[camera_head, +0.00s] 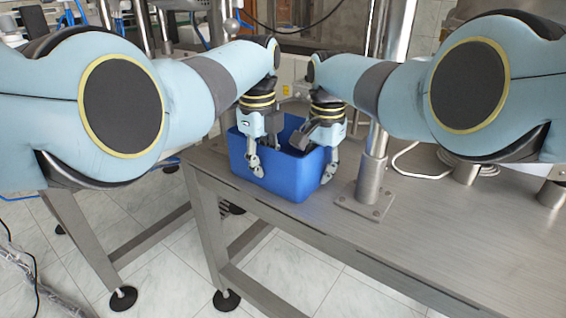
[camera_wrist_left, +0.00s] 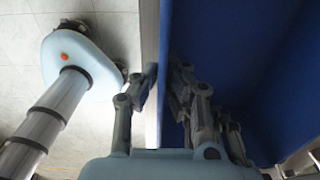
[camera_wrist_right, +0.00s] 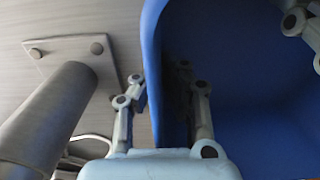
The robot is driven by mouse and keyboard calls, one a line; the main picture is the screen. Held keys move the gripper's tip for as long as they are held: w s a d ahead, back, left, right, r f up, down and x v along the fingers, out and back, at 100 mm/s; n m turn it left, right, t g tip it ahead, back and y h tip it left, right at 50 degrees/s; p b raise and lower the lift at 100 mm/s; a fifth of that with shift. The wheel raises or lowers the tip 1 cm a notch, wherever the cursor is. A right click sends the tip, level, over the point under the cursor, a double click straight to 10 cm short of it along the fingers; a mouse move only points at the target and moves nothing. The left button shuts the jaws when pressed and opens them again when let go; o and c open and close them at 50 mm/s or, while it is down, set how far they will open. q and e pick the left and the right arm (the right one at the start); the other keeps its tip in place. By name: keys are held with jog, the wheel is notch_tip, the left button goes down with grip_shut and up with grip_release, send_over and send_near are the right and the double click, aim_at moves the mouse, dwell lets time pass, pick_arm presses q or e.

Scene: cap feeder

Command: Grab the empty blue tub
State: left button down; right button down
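The blue tub (camera_head: 289,185) stands upright on the metal table near its front left edge. The part of its inside that shows is plain blue and empty in the left wrist view (camera_wrist_left: 225,40) and the right wrist view (camera_wrist_right: 240,70). My left gripper (camera_head: 262,150) is at the tub's left side, one finger outside the wall and one inside. My right gripper (camera_head: 318,155) straddles the right wall the same way. Both grippers look open, with their fingers apart around the walls. The grippers and arms hide parts of the rim.
A metal post with a square base plate (camera_head: 363,205) stands on the table close to the tub's right. The tiled floor (camera_head: 290,270) lies below the table's front edge.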

pick_arm(q)
jog(key=shift+a, duration=0.15)
pick_arm(e)
jog(key=shift+d, duration=0.15)
